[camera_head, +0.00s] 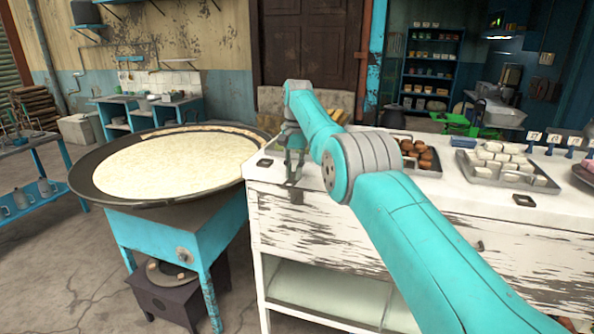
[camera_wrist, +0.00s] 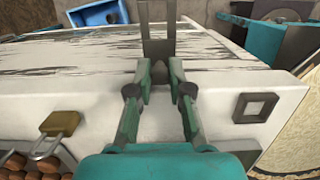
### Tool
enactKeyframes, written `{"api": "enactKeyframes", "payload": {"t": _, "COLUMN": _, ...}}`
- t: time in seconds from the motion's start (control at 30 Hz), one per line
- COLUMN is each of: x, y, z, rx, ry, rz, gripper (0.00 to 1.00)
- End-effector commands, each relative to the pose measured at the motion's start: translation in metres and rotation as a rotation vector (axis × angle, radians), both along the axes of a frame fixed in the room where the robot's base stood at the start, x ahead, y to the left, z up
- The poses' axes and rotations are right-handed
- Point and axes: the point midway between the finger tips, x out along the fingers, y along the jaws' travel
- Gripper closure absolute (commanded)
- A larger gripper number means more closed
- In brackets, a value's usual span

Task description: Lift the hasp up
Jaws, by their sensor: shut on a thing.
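The hasp (camera_wrist: 157,40) is a flat grey metal plate at the top edge of the white cabinet (camera_head: 320,215). In the wrist view, it stands out between and beyond my fingertips. My gripper (camera_wrist: 161,70) is shut on the hasp, with one teal-and-dark finger on each side. In the head view, my gripper (camera_head: 294,158) points down at the cabinet's front left top edge, and the hasp's grey metal (camera_head: 294,184) shows just below it. A brass padlock (camera_wrist: 60,122) lies on the cabinet top in the wrist view, apart from my gripper.
A square metal ring (camera_wrist: 255,107) sits on the cabinet top beside my gripper. A large pan of milk (camera_head: 170,165) on a blue stand is close to the cabinet's left. Trays of brown (camera_head: 415,155) and white (camera_head: 500,165) sweets stand farther right on the top.

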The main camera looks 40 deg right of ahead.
Motion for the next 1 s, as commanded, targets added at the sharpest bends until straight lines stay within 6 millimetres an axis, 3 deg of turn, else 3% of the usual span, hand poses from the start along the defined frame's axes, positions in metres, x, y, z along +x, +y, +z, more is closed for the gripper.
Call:
{"api": "enactKeyframes", "payload": {"t": 0.27, "x": 0.0018, "y": 0.0011, "z": 0.0055, "rx": -0.002, "ry": -0.009, "rz": 0.002, "gripper": 1.0}}
{"api": "enactKeyframes", "payload": {"t": 0.3, "x": 0.0017, "y": 0.0012, "z": 0.0054, "rx": -0.002, "ry": -0.008, "rz": 0.002, "gripper": 0.76}}
{"api": "enactKeyframes", "payload": {"t": 0.4, "x": 0.0013, "y": 0.0009, "z": 0.0044, "rx": -0.002, "ry": -0.006, "rz": 0.001, "gripper": 0.55}}
{"api": "enactKeyframes", "payload": {"t": 1.0, "x": 0.0007, "y": -0.0086, "z": -0.0013, "rx": -0.017, "ry": -0.012, "rz": 0.0, "gripper": 0.55}}
